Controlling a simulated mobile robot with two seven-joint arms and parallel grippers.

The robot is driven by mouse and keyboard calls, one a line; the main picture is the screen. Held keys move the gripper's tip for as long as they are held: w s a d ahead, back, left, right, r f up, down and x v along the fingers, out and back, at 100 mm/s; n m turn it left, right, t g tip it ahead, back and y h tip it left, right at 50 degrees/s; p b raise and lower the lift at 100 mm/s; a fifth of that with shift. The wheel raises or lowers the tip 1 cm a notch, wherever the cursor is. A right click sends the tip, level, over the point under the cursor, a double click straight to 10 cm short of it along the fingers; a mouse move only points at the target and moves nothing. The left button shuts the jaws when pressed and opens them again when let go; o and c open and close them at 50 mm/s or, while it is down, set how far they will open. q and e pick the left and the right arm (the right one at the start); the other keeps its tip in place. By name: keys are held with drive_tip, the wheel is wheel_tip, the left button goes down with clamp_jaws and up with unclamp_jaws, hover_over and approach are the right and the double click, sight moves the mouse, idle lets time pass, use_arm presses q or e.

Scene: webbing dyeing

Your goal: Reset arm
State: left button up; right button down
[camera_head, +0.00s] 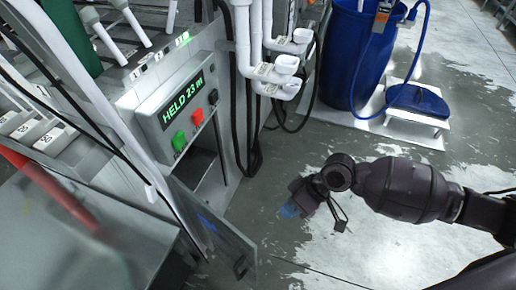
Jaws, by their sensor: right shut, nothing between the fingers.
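My right arm comes in from the right edge, dark and jointed. My right gripper (292,210) is shut and empty, with a bluish tip, above the wet floor and to the right of the machine's open lower door. My left gripper is not in view.
A grey machine (150,105) with a lit display (183,97) and green and red buttons stands at left. Its lower door (222,235) juts out. The floor (345,255) around my right arm is clear.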

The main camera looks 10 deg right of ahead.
drive_tip(key=w+a+r+t, duration=0.1)
drive_tip(key=w+r+t, duration=0.4)
drive_tip(key=w+t, duration=0.25)
drive_tip(key=s+d+f+m+t+h+p, duration=0.1)
drive_tip(key=s+d+f+m+h, duration=0.1)
drive_tip(key=s, duration=0.5)
drive_tip(key=s+d+f+m+t+h, duration=0.1)
drive_tip(key=s+d+f+m+h, duration=0.2)
drive_tip(key=s+d, duration=0.3)
drive_tip(key=s+d+f+m+t+h+p, duration=0.1)
drive_tip(key=s+d+f+m+h, duration=0.1)
drive_tip(key=s, duration=0.5)
drive_tip(key=shift+s+d+f+p, duration=0.3)
drive_tip(key=shift+s+d+f, duration=0.05)
drive_tip(key=shift+d+f, duration=0.55)
